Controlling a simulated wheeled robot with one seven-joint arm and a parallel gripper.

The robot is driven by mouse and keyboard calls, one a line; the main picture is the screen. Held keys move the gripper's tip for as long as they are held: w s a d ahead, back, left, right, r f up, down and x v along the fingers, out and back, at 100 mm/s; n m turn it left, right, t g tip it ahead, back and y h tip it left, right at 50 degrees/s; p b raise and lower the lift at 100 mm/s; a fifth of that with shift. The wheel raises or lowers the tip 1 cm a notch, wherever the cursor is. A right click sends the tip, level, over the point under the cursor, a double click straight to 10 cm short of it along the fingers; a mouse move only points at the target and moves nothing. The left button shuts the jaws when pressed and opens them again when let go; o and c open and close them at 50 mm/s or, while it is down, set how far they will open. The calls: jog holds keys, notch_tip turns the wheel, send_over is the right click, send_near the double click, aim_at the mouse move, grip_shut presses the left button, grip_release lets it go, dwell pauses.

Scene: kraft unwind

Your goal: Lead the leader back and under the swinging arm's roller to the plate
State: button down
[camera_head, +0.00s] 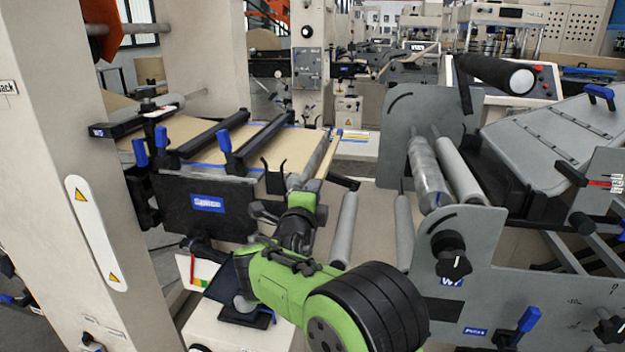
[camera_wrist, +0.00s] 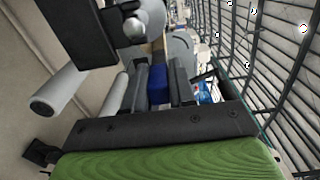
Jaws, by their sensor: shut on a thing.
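My gripper (camera_head: 300,187) is at the right end of the splice table, mostly hidden behind my green wrist. In the wrist view its two dark fingers (camera_wrist: 158,88) are closed on a blue grip piece (camera_wrist: 157,78). A tan strip, seemingly the leader's bar (camera_wrist: 157,50), runs on beyond it. In the head view a thin tan bar (camera_head: 329,158) lies along the table's right edge, beside a grey roller. Two low pale rollers (camera_head: 345,230) (camera_head: 404,232) stand right of my gripper. I cannot tell which roller belongs to the swinging arm, nor which plate is meant.
Brown kraft web (camera_head: 187,132) lies on the splice table under two black bars with blue handles. A machine frame (camera_head: 435,135) with large rollers (camera_head: 428,178) stands right. In the wrist view a roller (camera_wrist: 65,90) and a dark block (camera_wrist: 85,30) are close. A cream column (camera_head: 60,200) stands left.

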notch_tip(320, 180, down, 14)
dwell(0.7)
jog(key=shift+f, duration=0.15)
notch_tip(320, 180, down, 14)
jog(key=shift+f, duration=0.25)
dwell(0.5)
jog(key=shift+s+d+f, duration=0.25)
jog(key=shift+d+f, duration=0.6)
jog(key=shift+d, duration=0.05)
